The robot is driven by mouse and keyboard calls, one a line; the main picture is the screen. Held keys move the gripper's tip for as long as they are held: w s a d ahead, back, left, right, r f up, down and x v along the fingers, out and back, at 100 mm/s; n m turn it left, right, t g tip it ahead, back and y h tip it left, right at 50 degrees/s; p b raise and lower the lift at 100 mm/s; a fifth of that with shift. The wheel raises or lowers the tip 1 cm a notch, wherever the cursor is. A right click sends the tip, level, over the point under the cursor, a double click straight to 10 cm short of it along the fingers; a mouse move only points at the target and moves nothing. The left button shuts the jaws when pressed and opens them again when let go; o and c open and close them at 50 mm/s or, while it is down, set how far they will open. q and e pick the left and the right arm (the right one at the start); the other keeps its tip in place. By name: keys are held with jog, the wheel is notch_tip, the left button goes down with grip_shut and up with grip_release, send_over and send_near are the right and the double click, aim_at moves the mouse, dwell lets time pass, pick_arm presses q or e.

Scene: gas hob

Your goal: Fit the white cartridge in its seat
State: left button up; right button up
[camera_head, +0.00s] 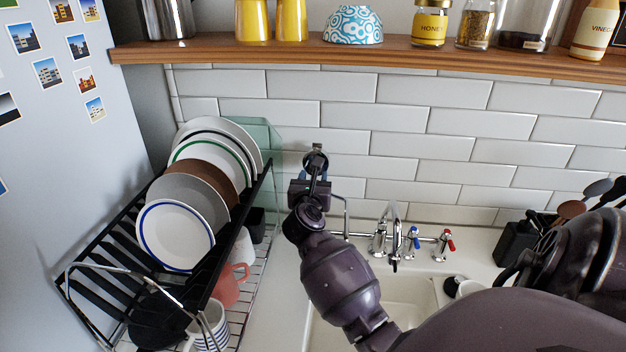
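My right arm comes in from the lower right, and its gripper (316,170) is up against the tiled wall above the sink's left end. A small round dark and metallic fitting shows at the fingertips, largely hidden by them. I cannot tell whether the gripper is open or shut on it. A small white round object (468,288) sits on the sink's right ledge beside a black round piece; it is partly hidden by my arm, and I cannot tell if it is the cartridge. No seat can be made out clearly. My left gripper is not in view.
A dish rack (115,240) with plates, mugs and a pan stands at left. Taps (396,240) rise behind the sink (405,300). A wooden shelf (380,54) with jars and cups runs above. A black utensil holder (515,243) stands at right.

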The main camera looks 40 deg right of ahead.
jog(key=v, duration=1)
jog(key=shift+s+a, duration=0.2)
jog(key=shift+a, duration=0.1)
